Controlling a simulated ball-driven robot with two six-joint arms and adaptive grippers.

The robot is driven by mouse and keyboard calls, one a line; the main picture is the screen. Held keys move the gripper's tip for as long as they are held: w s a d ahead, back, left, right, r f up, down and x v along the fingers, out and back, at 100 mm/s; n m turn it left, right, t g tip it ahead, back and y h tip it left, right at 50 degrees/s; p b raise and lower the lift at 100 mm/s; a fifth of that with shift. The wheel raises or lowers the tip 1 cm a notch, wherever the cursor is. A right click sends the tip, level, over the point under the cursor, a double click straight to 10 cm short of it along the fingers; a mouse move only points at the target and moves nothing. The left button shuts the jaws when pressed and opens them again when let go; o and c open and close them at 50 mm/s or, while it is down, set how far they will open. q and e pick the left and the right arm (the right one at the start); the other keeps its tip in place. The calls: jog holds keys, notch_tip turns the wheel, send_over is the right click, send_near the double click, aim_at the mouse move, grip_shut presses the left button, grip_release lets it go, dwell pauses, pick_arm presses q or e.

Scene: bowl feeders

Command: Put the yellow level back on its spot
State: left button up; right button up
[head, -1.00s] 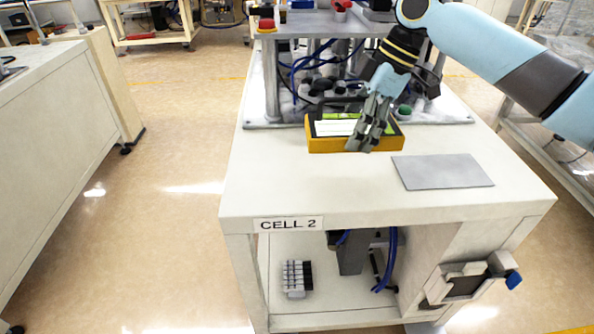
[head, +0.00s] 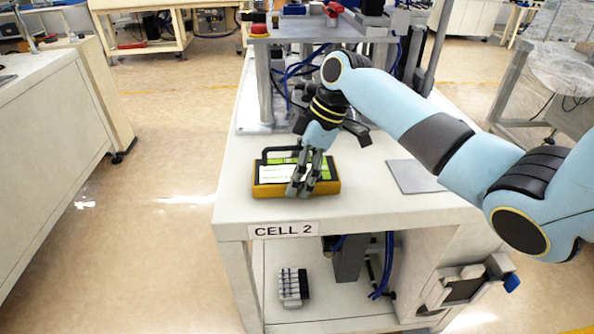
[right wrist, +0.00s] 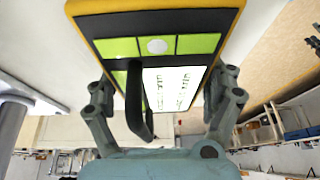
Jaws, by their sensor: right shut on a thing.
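The yellow level (head: 268,190) is a flat yellow-edged block with green and white panels and a dark handle. It shows over the front left part of the CELL 2 table (head: 240,212); I cannot tell whether it touches the top. My right gripper (head: 303,188) is shut on it, with its fingers across the right half. In the right wrist view the level (right wrist: 200,45) sits between the fingers of my right gripper (right wrist: 160,100), its handle towards the palm. A plain grey plate (head: 408,178) lies bare on the table to the right. My left gripper is out of view.
A machine frame with posts, blue hoses and a red button (head: 259,29) stands on the back of the table. A white cabinet (head: 45,150) stands at the left across an open floor aisle. The tabletop between level and grey plate is clear.

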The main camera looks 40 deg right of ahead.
jog(key=o, duration=1.5)
jog(key=shift+f, duration=0.1)
jog(key=shift+c, duration=0.2)
jog(key=p+v, duration=0.1)
jog(key=v, duration=1.1)
jog(key=shift+s, duration=0.1)
